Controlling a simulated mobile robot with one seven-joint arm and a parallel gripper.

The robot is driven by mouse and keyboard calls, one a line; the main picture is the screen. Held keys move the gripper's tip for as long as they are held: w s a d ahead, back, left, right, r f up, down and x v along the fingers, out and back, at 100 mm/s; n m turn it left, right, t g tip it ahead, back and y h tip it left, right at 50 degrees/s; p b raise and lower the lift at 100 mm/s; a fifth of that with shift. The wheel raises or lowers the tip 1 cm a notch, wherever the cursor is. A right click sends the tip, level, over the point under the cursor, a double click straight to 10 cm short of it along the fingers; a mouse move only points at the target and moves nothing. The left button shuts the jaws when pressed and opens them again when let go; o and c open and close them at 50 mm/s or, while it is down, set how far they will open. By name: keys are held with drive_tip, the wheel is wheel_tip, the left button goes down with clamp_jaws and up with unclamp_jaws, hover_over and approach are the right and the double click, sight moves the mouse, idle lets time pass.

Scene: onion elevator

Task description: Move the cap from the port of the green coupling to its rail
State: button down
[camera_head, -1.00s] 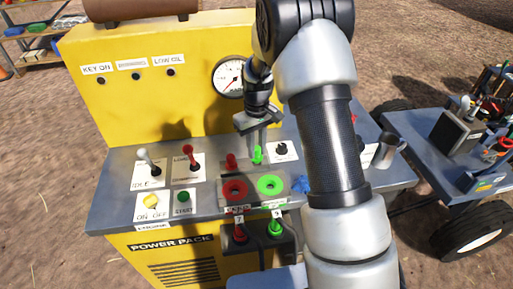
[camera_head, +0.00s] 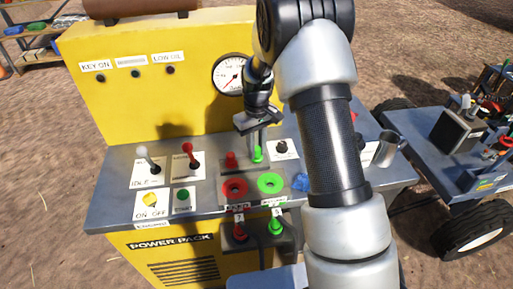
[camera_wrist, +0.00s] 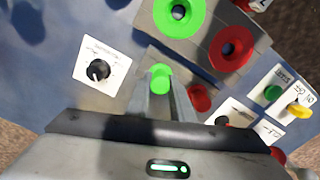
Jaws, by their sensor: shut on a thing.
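The green coupling (camera_head: 270,184) is a green ring with an open dark port, on the deck of the yellow power pack. It also shows at the top of the wrist view (camera_wrist: 179,13), its port uncovered. The green cap (camera_head: 257,155) is behind the coupling, beside the red cap (camera_head: 231,159), at the rail strip. My gripper (camera_wrist: 161,88) is shut on the green cap, which shows between the fingertips in the wrist view (camera_wrist: 160,76). Whether the cap is seated on the rail or just above it, I cannot tell.
The red coupling (camera_head: 235,189) sits left of the green one. Two levers (camera_head: 147,157) and a yellow switch (camera_head: 151,201) stand farther left. A black knob (camera_wrist: 97,70) is close to my gripper. A gauge (camera_head: 230,75) is on the panel behind. A metal mug (camera_head: 389,148) stands right.

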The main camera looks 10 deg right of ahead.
drive_tip(key=shift+f+b, duration=0.4)
drive_tip(key=shift+f, duration=0.15)
idle(0.8)
idle(0.4)
drive_tip(key=c, duration=1.1)
unclamp_jaws()
drive_tip(key=shift+r, duration=0.1)
drive_tip(key=shift+r+p, duration=2.15)
drive_tip(key=shift+r, duration=1.3)
